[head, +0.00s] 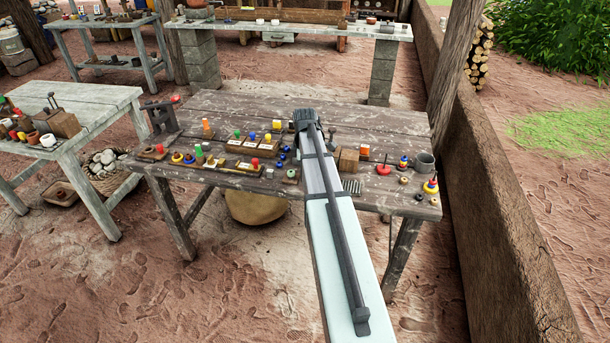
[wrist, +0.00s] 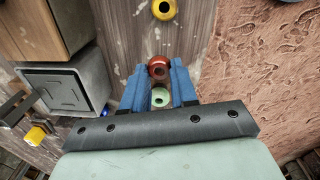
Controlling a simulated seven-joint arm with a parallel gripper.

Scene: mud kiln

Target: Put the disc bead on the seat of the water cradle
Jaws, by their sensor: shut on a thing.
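My gripper (wrist: 159,68) shows in the wrist view as two blue fingers pointing up the picture. It is shut on a red bead (wrist: 158,74) with a dark hole, held between the fingertips; I take this as the disc bead. A pale green bead (wrist: 160,98) shows lower in the gap between the fingers; I cannot tell whether it touches them. In the head view my own arm hides the fingers and the held bead. I cannot surely pick out the water cradle or its seat in either view.
A yellow bead (wrist: 164,9) lies on the wooden table (head: 250,110) above the fingertips. Left of the fingers are a grey box (wrist: 65,88) and a wooden block (wrist: 45,30). Bare ground (wrist: 265,75) lies past the table edge.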

